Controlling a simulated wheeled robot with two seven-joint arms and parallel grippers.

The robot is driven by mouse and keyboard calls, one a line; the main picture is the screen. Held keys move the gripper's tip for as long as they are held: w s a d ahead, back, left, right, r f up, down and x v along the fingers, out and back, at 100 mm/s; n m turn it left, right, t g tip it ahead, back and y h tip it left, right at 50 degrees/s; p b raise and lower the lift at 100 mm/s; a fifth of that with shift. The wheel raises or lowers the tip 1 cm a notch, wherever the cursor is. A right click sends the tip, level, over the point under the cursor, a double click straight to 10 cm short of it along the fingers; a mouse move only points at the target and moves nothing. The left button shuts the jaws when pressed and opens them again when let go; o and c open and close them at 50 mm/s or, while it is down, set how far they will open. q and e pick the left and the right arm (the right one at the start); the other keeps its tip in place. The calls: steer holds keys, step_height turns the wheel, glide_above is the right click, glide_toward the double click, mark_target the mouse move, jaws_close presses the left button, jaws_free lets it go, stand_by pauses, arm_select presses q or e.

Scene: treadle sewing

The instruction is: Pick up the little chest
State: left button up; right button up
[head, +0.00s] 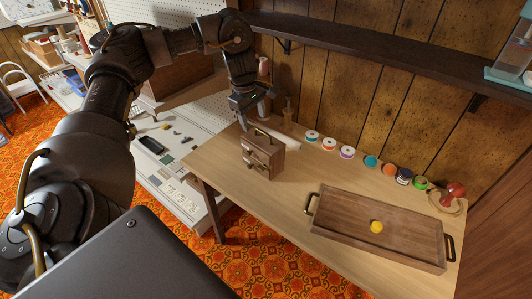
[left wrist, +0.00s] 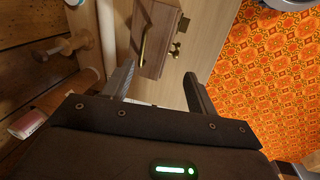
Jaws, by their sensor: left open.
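The little chest (head: 265,160) is a small brown wooden box with a brass handle on top and small brass knobs on its front. It stands upright at the left end of the wooden table (head: 235,190). My left gripper (head: 257,121) is open and empty, just above and behind the chest in the head view. In the left wrist view the chest (left wrist: 163,25) lies beyond the open fingers (left wrist: 160,84), with its brass handle toward the left finger side. I see no contact between fingers and chest. My right gripper is in neither view.
A wooden tray (head: 338,198) with black-and-brass end handles holds a yellow object (head: 376,227) on the right. Several coloured spools and a red pincushion-like item (head: 454,190) line the wall. A white roll (head: 286,143) lies behind the chest. A dark shelf (head: 385,52) overhangs the table. Bare tabletop lies between chest and tray.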

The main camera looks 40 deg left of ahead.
arm_select(q)
steer(key=b, duration=0.1)
glide_above(260, 143)
steer(key=s, duration=0.2)
steer(key=f, duration=0.5)
steer(key=shift+w+d+f, duration=0.1)
steer(key=shift+w+d, duration=0.1)
steer(key=shift+d, duration=0.05)
steer(key=shift+w+a+f+b, duration=0.1)
steer(key=shift+w+f+b, duration=0.1)
steer(key=shift+f, duration=0.6)
steer(key=shift+w+a+f+b, duration=0.1)
steer(key=shift+w+f+b, duration=0.05)
steer(key=shift+f, duration=0.6)
steer(key=shift+w+f+b, duration=0.15)
steer(key=shift+w+f, duration=0.05)
steer(key=shift+f, duration=0.6)
steer(key=shift+w+f, duration=0.1)
steer(key=shift+f, duration=0.2)
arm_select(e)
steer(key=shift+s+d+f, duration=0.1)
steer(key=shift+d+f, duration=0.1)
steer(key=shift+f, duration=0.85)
arm_select(q)
steer(key=c, duration=0.7)
steer(key=shift+r, duration=0.1)
jaws_close()
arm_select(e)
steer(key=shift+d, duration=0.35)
